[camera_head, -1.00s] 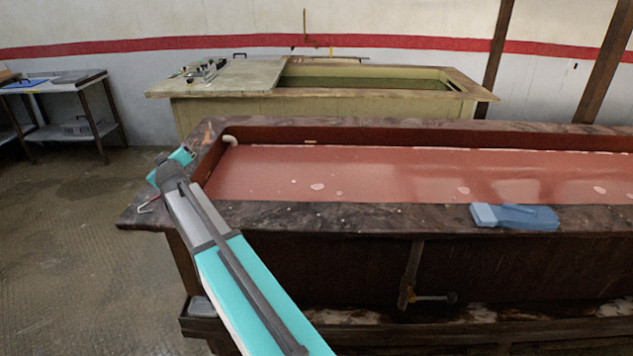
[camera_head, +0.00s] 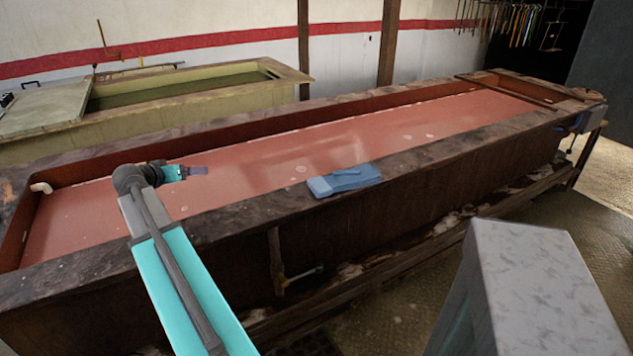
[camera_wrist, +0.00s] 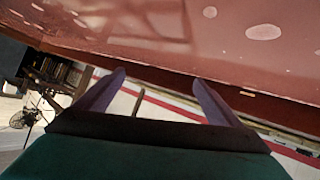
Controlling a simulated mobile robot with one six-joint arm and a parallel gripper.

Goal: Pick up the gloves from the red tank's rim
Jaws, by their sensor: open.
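The blue gloves (camera_head: 343,180) lie flat on the near rim of the red tank (camera_head: 440,152), around the middle of the head view. The tank holds reddish liquid. My gripper (camera_head: 205,171) is over the liquid, to the left of the gloves and apart from them. In the wrist view my gripper (camera_wrist: 160,85) shows two purple fingers spread apart with nothing between them. The gloves do not show in the wrist view.
A pale tank with greenish liquid (camera_head: 180,90) stands behind at the left. A grey block-like object (camera_head: 535,290) rises at the lower right. A clamp (camera_head: 280,265) hangs on the red tank's near side. Tools (camera_head: 515,25) hang at the back right.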

